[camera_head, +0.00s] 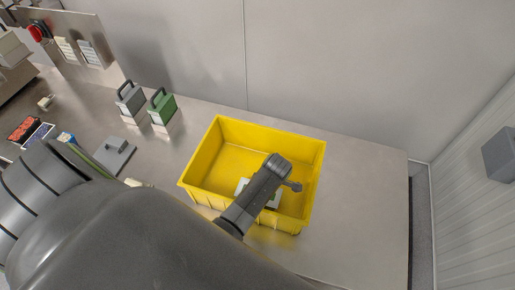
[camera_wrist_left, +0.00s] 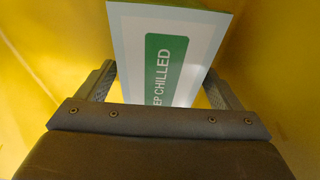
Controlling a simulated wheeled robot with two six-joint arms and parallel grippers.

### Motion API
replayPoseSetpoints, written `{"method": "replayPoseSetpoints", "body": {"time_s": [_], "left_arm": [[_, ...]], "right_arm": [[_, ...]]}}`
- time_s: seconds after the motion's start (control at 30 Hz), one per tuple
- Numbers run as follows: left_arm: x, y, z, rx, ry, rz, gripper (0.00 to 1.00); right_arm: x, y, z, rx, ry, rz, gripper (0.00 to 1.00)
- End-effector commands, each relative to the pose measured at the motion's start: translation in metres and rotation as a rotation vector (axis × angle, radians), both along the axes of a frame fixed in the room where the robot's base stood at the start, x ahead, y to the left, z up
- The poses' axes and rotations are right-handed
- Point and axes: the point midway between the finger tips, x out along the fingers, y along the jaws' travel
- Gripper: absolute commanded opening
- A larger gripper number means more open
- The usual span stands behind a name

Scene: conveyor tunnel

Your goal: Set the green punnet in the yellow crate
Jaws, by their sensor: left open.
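The yellow crate (camera_head: 205,160) stands on the steel table, and its walls fill both sides of the left wrist view (camera_wrist_left: 285,60). A pack with a white top, a green "KEEP CHILLED" label and a green edge, seemingly the green punnet (camera_wrist_left: 130,35), lies inside the crate. In the head view only pale parts of this punnet (camera_head: 242,187) show beside my wrist. My left gripper (camera_wrist_left: 160,82) is open inside the crate, with one finger on each side of the punnet. Its fingertips are hidden in the head view. My right gripper is not in view.
A grey box with a handle (camera_head: 130,99) and a green one (camera_head: 162,108) stand left of the crate. A flat grey item (camera_head: 114,154) and several small packs lie further left. The table right of the crate is clear, with a wall behind.

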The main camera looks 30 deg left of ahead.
Motion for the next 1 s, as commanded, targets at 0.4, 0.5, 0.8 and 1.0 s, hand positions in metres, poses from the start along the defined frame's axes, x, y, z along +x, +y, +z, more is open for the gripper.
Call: {"method": "replayPoseSetpoints", "body": {"time_s": [0.4, 0.5, 0.8, 1.0], "left_arm": [[0.003, -0.013, 0.054, -0.002, 0.0, -0.001, 0.87], [0.004, -0.017, 0.066, -0.001, 0.0, -0.001, 0.87], [0.007, -0.028, 0.103, 0.0, -0.001, 0.0, 0.87], [0.007, -0.028, 0.105, 0.0, 0.0, 0.0, 0.87]], "right_arm": [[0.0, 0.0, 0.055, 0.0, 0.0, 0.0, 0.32], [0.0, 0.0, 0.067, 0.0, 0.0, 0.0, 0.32], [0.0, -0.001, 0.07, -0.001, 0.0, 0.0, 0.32], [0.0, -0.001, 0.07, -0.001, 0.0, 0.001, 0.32]]}}
